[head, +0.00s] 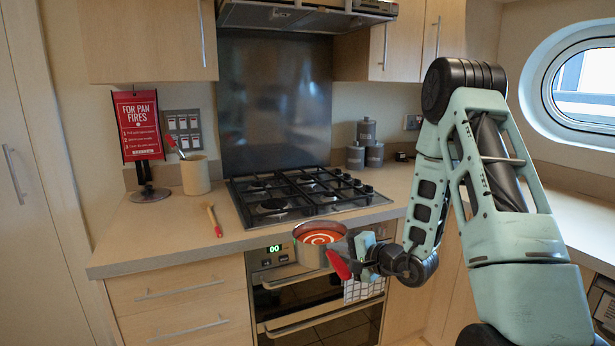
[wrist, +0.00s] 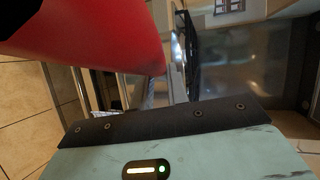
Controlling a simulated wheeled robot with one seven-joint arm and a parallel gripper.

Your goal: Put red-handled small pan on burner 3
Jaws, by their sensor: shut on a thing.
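The small pan (head: 318,240) has a grey metal body, a red handle (head: 339,264) and an orange-red inside with a pale swirl. It hangs roughly level in front of the counter edge, before the oven front. My gripper (head: 354,258) is shut on the red handle, to the right of the pan. In the wrist view the handle (wrist: 100,35) fills the upper left; the pan body cannot be made out there. The black gas hob (head: 300,193) is set in the counter behind the pan, with several burners under grates. No burner numbers are readable.
A utensil crock (head: 195,176), a red pan-fire sign (head: 137,125) and a red-handled brush (head: 214,220) are left of the hob. Grey canisters (head: 367,132) stand behind its right side. The range hood (head: 300,15) hangs above. The hob grates look bare.

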